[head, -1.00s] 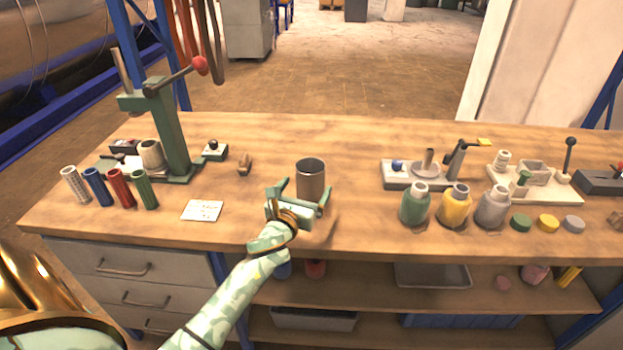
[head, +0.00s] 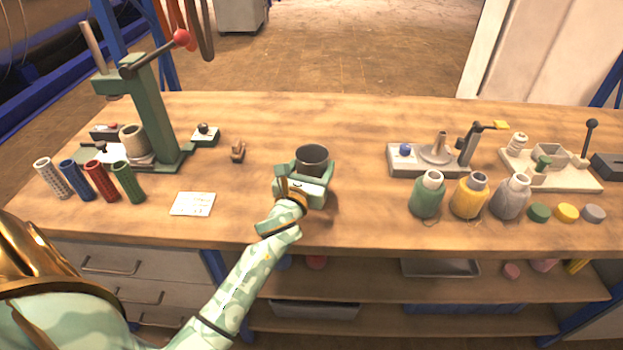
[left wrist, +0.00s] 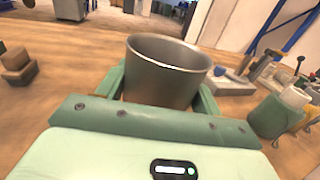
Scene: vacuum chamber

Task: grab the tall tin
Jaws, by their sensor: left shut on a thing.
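The tall tin (head: 312,157) is a dark grey metal open cup, upright near the middle of the wooden workbench. My left gripper (head: 313,180) is around it from the front and shut on it, one finger on each side. In the left wrist view the tin (left wrist: 165,75) stands between the green fingers of the gripper (left wrist: 160,95), its rim above them. The gripper hides its lower part, so I cannot tell whether its base touches the bench. My right gripper is not in view.
Green, yellow and grey bottles (head: 470,196) stand to the right, with coloured caps beside them. A green press (head: 155,115) and several coloured tubes (head: 100,180) are at the left. A white card (head: 193,204) lies left of the tin. The bench around the tin is clear.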

